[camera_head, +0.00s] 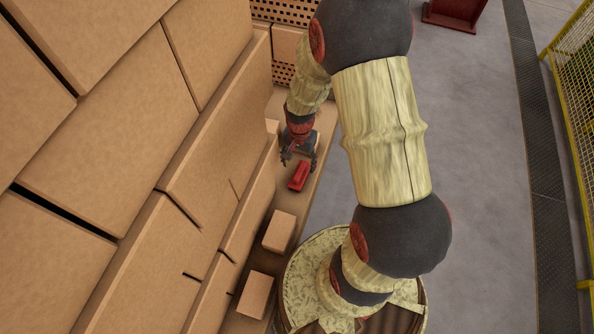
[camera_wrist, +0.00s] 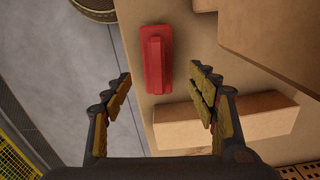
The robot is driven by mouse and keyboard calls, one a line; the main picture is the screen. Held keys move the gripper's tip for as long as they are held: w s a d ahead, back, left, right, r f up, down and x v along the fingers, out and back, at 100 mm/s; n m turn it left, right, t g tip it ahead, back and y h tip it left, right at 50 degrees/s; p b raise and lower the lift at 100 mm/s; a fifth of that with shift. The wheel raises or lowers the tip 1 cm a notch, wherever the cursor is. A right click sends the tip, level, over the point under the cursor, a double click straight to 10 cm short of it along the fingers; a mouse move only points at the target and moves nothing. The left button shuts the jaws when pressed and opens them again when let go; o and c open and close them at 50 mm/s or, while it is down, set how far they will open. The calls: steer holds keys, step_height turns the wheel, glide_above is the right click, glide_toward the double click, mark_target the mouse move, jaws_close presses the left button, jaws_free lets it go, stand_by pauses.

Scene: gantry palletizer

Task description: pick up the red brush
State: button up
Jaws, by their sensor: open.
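The red brush (camera_head: 299,176) lies on a narrow brown ledge beside the stacked boxes. In the wrist view the red brush (camera_wrist: 157,60) shows whole, with a raised handle along its middle, set between and beyond the two fingertips. My gripper (camera_head: 299,158) is just behind the brush in the head view, and the two look apart. In the wrist view my gripper (camera_wrist: 161,82) is open and empty, with one finger on each side of the brush's line. Nothing hides the brush in the wrist view.
A tall stack of cardboard boxes (camera_head: 120,110) walls the ledge on the left. Small boxes (camera_head: 279,231) stand on the ledge (camera_head: 311,190) nearer me, and a long box (camera_wrist: 225,122) lies close to my right finger. Grey floor (camera_head: 480,180) is open to the right, bounded by a yellow fence (camera_head: 580,110).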

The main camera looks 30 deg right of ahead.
mark_target(300, 170)
steer(key=shift+s+f, duration=0.2)
steer(key=shift+f, duration=0.25)
step_height(300, 170, down, 5)
steer(key=shift+f+b, duration=0.1)
steer(key=shift+b, duration=0.7)
steer(key=shift+s, duration=0.1)
steer(key=shift+c, duration=1.1)
steer(key=c, duration=1.1)
